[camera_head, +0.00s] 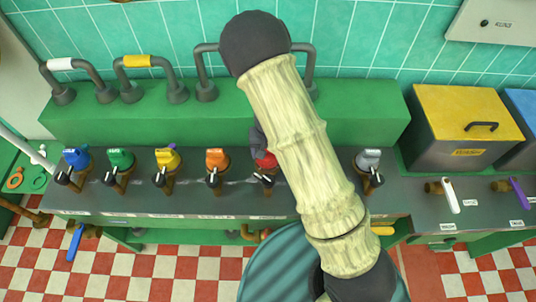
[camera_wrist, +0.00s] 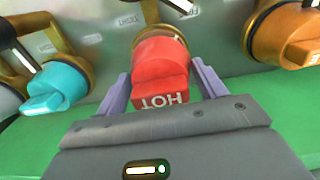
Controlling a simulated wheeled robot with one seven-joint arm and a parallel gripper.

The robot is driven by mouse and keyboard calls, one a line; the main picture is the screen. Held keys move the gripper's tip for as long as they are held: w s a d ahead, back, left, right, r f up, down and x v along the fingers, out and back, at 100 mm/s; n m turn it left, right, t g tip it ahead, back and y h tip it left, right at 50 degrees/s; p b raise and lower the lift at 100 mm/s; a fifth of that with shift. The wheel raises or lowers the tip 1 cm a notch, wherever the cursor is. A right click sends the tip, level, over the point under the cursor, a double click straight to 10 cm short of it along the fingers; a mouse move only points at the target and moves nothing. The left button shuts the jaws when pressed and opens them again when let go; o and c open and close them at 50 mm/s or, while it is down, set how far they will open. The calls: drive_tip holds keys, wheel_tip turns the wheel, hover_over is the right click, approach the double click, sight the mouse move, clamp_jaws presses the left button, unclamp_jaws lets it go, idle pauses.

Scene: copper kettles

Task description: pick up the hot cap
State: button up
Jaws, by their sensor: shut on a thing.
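The hot cap (camera_wrist: 160,75) is red with white "HOT" lettering, upside down in the wrist view. My gripper (camera_wrist: 163,82) has its two purple-grey fingers on either side of the cap and is shut on it. The cap is in front of a brass fitting (camera_wrist: 182,38); I cannot tell if it is fully seated there. In the head view a small part of the red cap (camera_head: 265,160) shows at the left edge of my arm, in the row of coloured caps.
An orange cap (camera_wrist: 288,38) and a cyan cap (camera_wrist: 52,90) flank the red one closely. Blue (camera_head: 77,158), green (camera_head: 121,159) and yellow (camera_head: 167,158) caps stand farther left on the counter. A grey cap (camera_head: 367,160) is right of my arm. A yellow-lidded box (camera_head: 466,115) stands right.

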wheel_tip(320, 180, up, 8)
drive_tip(key=shift+r, duration=0.1)
idle(0.7)
